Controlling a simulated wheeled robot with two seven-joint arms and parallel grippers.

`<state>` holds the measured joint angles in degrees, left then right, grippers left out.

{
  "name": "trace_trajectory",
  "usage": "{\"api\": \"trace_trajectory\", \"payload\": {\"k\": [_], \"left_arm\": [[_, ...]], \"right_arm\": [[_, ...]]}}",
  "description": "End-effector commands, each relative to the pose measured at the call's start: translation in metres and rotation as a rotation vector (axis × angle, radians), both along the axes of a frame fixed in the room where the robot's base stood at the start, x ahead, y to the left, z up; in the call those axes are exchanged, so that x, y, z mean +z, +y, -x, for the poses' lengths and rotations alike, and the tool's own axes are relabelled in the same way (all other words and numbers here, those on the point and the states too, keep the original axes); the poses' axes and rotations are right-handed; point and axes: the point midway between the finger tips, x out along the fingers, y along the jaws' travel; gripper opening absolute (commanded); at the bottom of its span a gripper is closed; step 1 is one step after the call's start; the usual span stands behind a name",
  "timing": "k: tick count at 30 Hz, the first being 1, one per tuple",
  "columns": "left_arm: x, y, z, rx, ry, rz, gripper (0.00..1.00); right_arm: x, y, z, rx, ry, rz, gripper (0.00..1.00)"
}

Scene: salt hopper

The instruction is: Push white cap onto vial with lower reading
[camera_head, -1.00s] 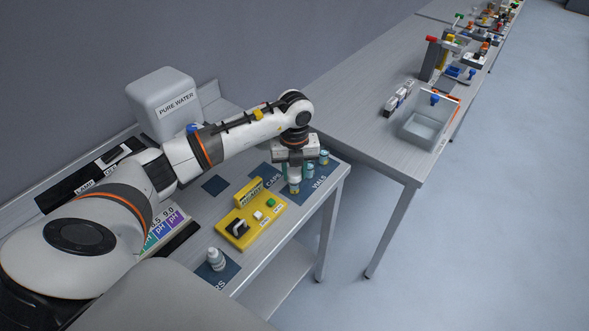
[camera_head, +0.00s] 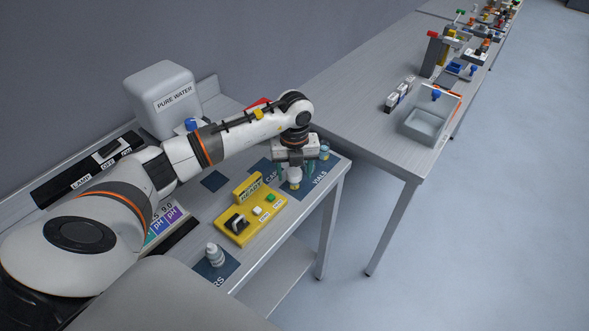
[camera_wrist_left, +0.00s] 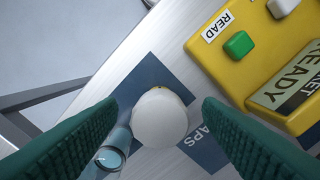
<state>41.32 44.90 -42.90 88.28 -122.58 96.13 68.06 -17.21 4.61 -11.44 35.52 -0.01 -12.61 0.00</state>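A white cap (camera_wrist_left: 160,118) sits between my left gripper's green fingers (camera_wrist_left: 160,135) in the left wrist view, with a gap on each side. What is under the cap is hidden there. In the head view my left gripper (camera_head: 291,160) is above the front of the vials mat. A small pale vial (camera_head: 294,184) shows just below it. A glass vial with blue contents (camera_wrist_left: 113,152) stands beside the cap, partly behind a finger. Another vial (camera_head: 324,152) stands farther back on the mat. No readings on the vials are legible. My right gripper is not in view.
A yellow meter (camera_head: 240,228) showing READY, with a green button (camera_wrist_left: 239,44), stands left of the vials. A white dropper bottle (camera_head: 215,254) is at the table's front. A white pure water tank (camera_head: 165,100) stands at the back.

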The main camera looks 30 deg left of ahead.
Motion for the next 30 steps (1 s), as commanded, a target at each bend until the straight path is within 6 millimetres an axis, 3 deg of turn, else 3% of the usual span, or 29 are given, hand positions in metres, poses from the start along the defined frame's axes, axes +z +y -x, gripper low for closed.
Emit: {"api": "trace_trajectory", "payload": {"k": [8, 21, 30], "left_arm": [[0.009, 0.000, -0.001, 0.000, -0.004, 0.000, 0.60], [0.094, 0.000, -0.001, 0.000, -0.004, -0.001, 0.60], [0.120, 0.000, 0.000, 0.000, 0.000, 0.000, 0.60]], "right_arm": [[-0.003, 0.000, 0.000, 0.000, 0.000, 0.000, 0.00], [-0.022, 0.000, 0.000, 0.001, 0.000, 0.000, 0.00], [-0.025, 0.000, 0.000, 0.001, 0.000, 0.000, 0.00]]}}
